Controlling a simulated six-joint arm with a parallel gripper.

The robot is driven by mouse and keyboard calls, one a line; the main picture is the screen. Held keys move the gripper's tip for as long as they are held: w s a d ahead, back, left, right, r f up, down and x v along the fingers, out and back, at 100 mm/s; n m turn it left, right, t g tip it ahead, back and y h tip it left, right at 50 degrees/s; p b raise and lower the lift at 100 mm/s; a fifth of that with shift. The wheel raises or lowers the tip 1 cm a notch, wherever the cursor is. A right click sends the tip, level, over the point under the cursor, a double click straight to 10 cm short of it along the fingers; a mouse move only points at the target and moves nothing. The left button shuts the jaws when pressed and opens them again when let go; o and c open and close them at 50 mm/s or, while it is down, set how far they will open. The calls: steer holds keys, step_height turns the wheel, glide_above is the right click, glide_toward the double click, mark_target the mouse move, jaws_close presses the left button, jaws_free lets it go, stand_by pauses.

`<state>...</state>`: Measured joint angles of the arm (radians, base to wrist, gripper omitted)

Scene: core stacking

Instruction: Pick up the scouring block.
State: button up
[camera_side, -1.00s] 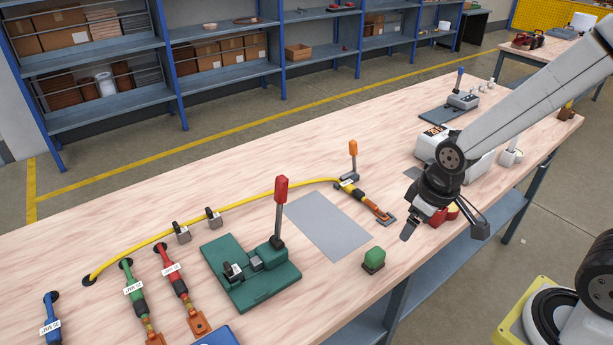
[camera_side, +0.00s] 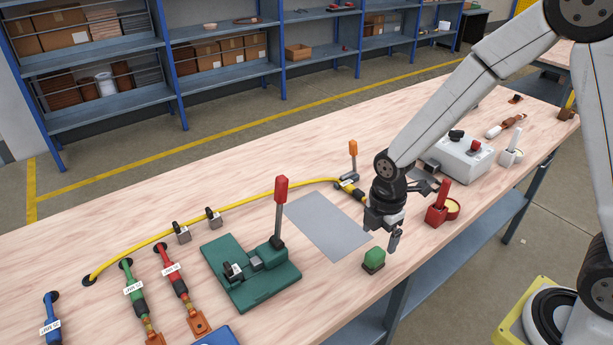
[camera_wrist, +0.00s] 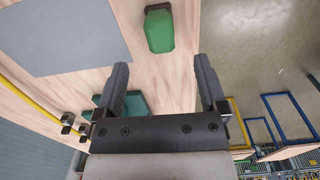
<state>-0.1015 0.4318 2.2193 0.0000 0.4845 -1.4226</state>
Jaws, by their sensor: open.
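The scouring block is a small green block with a dark base (camera_side: 373,259). It stands on the wooden table near the front edge, right of the grey mat. In the wrist view the green block (camera_wrist: 159,30) lies beyond my fingertips, roughly in line with the gap between them. My gripper (camera_side: 382,237) is open and empty, above and just behind the block in the side view, and not touching it. Its two dark fingers show apart in the wrist view (camera_wrist: 160,75).
A grey mat (camera_side: 325,225) lies left of the block. A green fixture with a red-handled lever (camera_side: 250,275) stands farther left. A red holder and a yellow-topped round pot (camera_side: 452,208) stand to the right. A yellow cable (camera_side: 230,202) runs along the table. The table's front edge is close to the block.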

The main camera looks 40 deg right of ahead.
mark_target(376, 252)
steer(key=shift+w+f+n, duration=0.1)
steer(key=shift+n, duration=0.2)
steer(key=shift+f, duration=0.1)
steer(key=shift+f, duration=1.2)
steer(key=shift+f, duration=0.1)
steer(key=shift+f, duration=2.5)
steer(key=shift+c, duration=0.2)
jaws_close()
steer(key=shift+r, duration=0.1)
